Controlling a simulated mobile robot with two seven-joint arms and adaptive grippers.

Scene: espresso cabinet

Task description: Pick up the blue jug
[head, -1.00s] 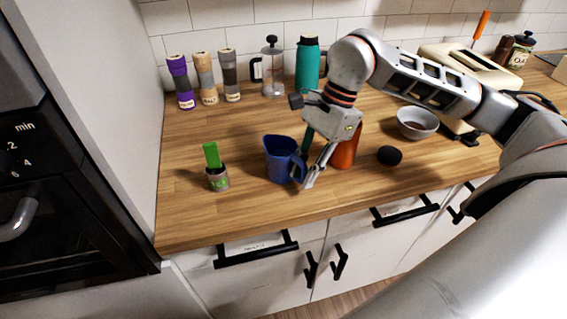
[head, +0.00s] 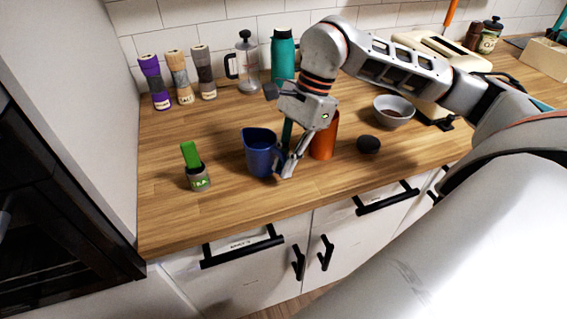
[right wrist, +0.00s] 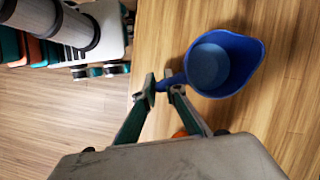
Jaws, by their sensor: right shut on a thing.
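The blue jug (head: 259,151) stands upright on the wooden counter, near its front edge. My right gripper (head: 281,168) is at the jug's right side, where the handle is. In the right wrist view the jug (right wrist: 221,62) is seen from above, open and empty. There my right gripper's fingers (right wrist: 163,84) are closed on the jug's handle, which is mostly hidden between them. My left gripper is in neither view.
An orange container (head: 325,137) stands just right of the gripper, and a dark round object (head: 368,144) lies further right. A bowl (head: 393,111) is behind. Counter left of the jug is mostly clear.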

